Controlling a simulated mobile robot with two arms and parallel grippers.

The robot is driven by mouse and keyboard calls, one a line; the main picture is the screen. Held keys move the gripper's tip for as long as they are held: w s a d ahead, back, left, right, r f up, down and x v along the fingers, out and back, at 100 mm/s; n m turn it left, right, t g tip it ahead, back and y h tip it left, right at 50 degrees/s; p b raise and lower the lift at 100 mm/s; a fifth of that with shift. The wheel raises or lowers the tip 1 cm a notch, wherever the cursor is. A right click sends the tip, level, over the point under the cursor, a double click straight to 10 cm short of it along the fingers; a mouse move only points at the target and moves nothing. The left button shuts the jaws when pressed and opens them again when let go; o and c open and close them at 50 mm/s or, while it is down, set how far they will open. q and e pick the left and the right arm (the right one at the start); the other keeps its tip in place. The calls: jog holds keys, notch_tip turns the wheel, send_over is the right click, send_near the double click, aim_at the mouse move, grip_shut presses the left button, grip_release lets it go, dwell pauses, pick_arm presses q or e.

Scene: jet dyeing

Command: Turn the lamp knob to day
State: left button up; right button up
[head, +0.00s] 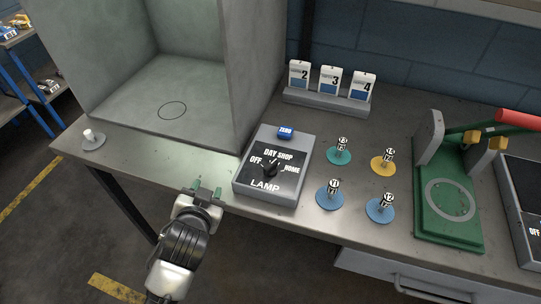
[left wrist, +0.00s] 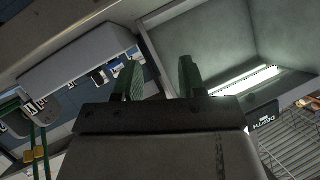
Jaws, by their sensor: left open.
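The lamp control box (head: 253,189) is a grey box with a black face marked OFF, DAY, SHOP, HOME and LAMP. The black lamp knob (head: 271,168) sits in the middle of that face; its exact pointing is too small to tell. A blue ZERO button (head: 285,132) is at the box's back. My left gripper (head: 207,189) is open and empty at the table's front edge, left of the box and apart from it. Its two green fingers also show spread in the left wrist view (left wrist: 160,80), where I cannot make out the knob. My right gripper is not in view.
A grey viewing booth (head: 190,110) stands behind and left of the box. Several sample discs on pegs, such as a teal one (head: 339,157), stand to the right. Numbered cards (head: 329,80) are at the back; a green press (head: 450,205) is further right.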

pick_arm(q)
jog(key=w+d+r+m+t+h, duration=0.2)
jog(key=d+r+t, duration=0.1)
jog(key=r, duration=0.4)
jog(key=w+d+r+m+t+h, duration=0.2)
jog(key=d+r+t, duration=0.15)
jog(key=r, duration=0.35)
jog(key=d+r+m+g+h, duration=0.5)
jog(key=d+r+m+h, duration=0.3)
jog(key=d+m+h, duration=0.55)
jog(key=s+d+f+m+g+h, duration=0.1)
jog(key=s+d+m+g+h, duration=0.15)
jog(key=m+g, duration=0.5)
jog(key=s+d+m+g+h, duration=0.1)
jog(key=s+d+m+g, duration=0.1)
jog(key=d+m+g, duration=0.35)
jog(key=m+g+y, duration=0.2)
jog(key=m+y, duration=0.7)
jog(key=y, duration=1.2)
send_near(271, 164)
notch_tip(271, 164, down, 9)
jog(key=p, duration=0.3)
jog(key=shift+f, duration=0.15)
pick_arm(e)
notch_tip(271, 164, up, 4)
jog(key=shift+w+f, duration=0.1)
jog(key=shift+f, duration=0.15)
